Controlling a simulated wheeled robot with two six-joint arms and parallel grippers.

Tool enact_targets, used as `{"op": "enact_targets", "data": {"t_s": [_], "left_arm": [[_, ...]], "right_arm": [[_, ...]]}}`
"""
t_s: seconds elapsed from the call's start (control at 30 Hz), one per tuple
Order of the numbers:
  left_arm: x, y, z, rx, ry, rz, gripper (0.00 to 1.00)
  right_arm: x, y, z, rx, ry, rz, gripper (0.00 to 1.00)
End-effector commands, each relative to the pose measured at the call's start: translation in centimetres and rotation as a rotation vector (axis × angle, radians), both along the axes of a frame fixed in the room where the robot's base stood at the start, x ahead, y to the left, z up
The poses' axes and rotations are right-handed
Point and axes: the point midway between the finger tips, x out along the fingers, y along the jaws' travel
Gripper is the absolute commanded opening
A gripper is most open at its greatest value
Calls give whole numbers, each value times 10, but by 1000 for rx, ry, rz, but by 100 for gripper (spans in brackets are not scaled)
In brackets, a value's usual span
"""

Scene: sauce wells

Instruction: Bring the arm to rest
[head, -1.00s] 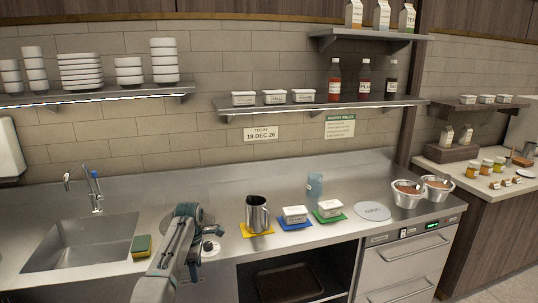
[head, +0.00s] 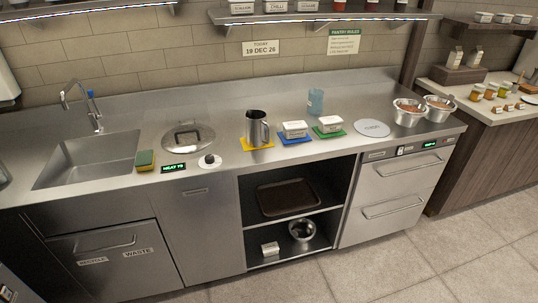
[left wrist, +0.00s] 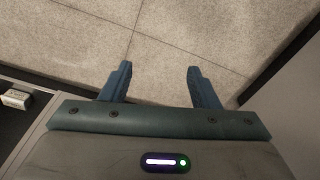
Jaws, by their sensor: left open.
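My left gripper (left wrist: 159,84) shows in the left wrist view with its two blue fingers apart and nothing between them. It hangs over the bare tiled floor (left wrist: 165,40). In the head view neither of my arms nor grippers shows. The counter (head: 215,185) is clear of my arms.
On the counter stand a metal jug (head: 257,128) on a yellow mat, white tubs (head: 294,129) on blue and green mats, a blue cup (head: 315,101), a lidded well (head: 188,137), a sponge (head: 145,160) and metal bowls (head: 408,112). An open shelf below holds a tray (head: 287,198).

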Motion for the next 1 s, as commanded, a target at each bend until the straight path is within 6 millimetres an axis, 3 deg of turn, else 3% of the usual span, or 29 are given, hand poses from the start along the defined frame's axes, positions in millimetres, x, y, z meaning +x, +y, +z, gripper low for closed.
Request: {"op": "enact_targets", "data": {"t_s": [0.03,0.2,0.3,0.43,0.5,0.6,1.0], "left_arm": [[-43,4,-21,8,9,-62,55],[-165,15,-64,34,4,-294,55],[-228,20,-77,48,-1,-417,55],[-288,25,-84,63,-6,-536,55],[-308,26,-85,68,-8,-576,55],[-322,27,-85,72,-11,-607,55],[-323,27,-85,72,-11,-611,55]], "right_arm": [[0,0,-3,0,0,0,36],[0,0,-7,0,-1,0,36],[0,0,-9,0,-1,0,36],[0,0,-10,0,-1,0,36],[0,0,-11,0,-1,0,36],[1,0,-11,0,-1,0,36],[1,0,-11,0,-1,0,36]]}}
